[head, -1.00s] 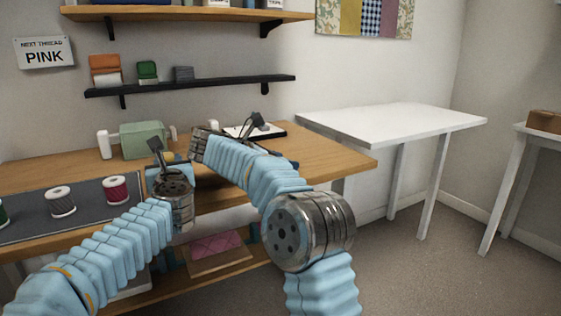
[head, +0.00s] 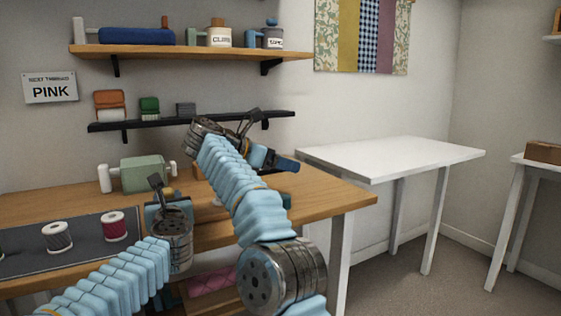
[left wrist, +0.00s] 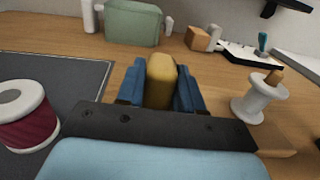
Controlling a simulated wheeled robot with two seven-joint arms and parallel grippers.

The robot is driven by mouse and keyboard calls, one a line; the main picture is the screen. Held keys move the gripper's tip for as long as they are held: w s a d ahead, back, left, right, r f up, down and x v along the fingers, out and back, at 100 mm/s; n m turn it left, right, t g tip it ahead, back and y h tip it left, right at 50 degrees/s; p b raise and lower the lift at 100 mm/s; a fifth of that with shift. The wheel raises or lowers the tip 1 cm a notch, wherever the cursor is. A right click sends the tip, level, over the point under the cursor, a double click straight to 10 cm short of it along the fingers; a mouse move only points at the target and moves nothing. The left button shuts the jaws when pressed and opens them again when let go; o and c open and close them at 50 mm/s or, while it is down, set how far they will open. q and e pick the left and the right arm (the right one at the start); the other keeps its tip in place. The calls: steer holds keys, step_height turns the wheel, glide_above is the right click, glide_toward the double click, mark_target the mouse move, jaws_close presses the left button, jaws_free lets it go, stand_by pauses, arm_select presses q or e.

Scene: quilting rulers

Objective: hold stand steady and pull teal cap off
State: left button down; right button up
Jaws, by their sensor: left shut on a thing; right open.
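In the left wrist view, my left gripper (left wrist: 160,88) is shut on a mustard-yellow block (left wrist: 161,70), held between its blue fingers just over the wooden table. In the head view, this gripper (head: 166,200) is at the table's front edge. A small upright teal piece (left wrist: 263,43) stands on a white board with a dark edge (left wrist: 240,52) at the back right; I cannot tell whether it is the cap on its stand. My right gripper (head: 285,163) is open, raised above the table's right part and pointing right.
A white spool with a wooden peg (left wrist: 257,98) stands right of my left gripper. A crimson thread spool (head: 114,226) and a grey one (head: 57,237) are on the dark mat (head: 85,250). A green machine (head: 146,174) stands behind. The white table (head: 400,155) is bare.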

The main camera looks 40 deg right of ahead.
steer(key=shift+r, duration=0.25)
arm_select(q)
steer(key=c, duration=0.6)
jaws_free()
steer(key=shift+c, duration=0.2)
steer(key=v, duration=1.1)
steer(key=shift+s, duration=0.3)
steer(key=shift+s+a+r, duration=0.15)
steer(key=shift+s+r, duration=0.05)
steer(key=shift+r, duration=0.55)
step_height(320, 180, up, 6)
steer(key=shift+r, duration=0.25)
steer(key=shift+r, duration=0.1)
arm_select(e)
steer(key=shift+r, duration=0.1)
